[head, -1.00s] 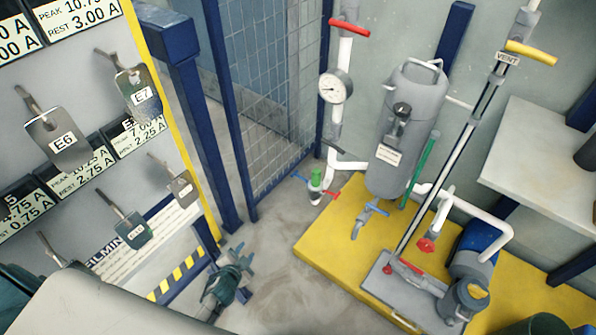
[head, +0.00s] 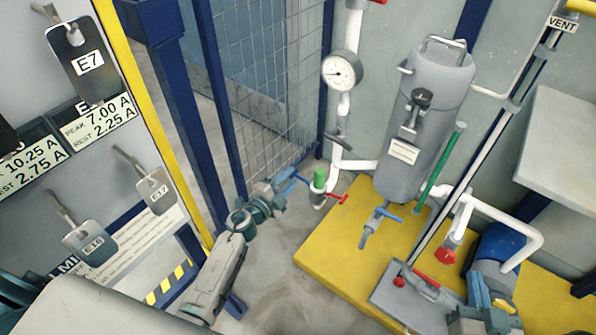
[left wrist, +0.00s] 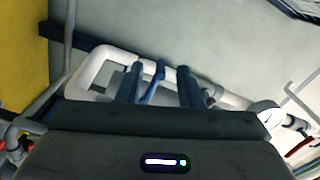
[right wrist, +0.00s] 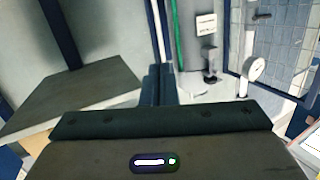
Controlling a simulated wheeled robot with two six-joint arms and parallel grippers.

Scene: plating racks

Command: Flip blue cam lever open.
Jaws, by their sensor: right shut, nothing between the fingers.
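The blue cam lever (head: 299,178) sticks out to the left of a small fitting with a green top (head: 319,180). It also shows in the left wrist view (left wrist: 153,84), between the two fingers, with a gap on each side. A red lever (head: 338,199) sticks out to the fitting's right. My left gripper (head: 281,190) is at the blue lever and partly hides it. It also shows in the left wrist view (left wrist: 160,85) and is open. My right gripper (head: 490,308) is at the lower right by the pump. In the right wrist view (right wrist: 158,80) its fingers are together and empty.
A grey tank (head: 425,125) with another blue handle (head: 388,214) below it stands over a yellow platform (head: 330,240). A gauge (head: 342,70) and white pipe rise behind the fitting. A blue pump (head: 500,250) is at right. A mesh fence (head: 270,90) stands behind my left arm.

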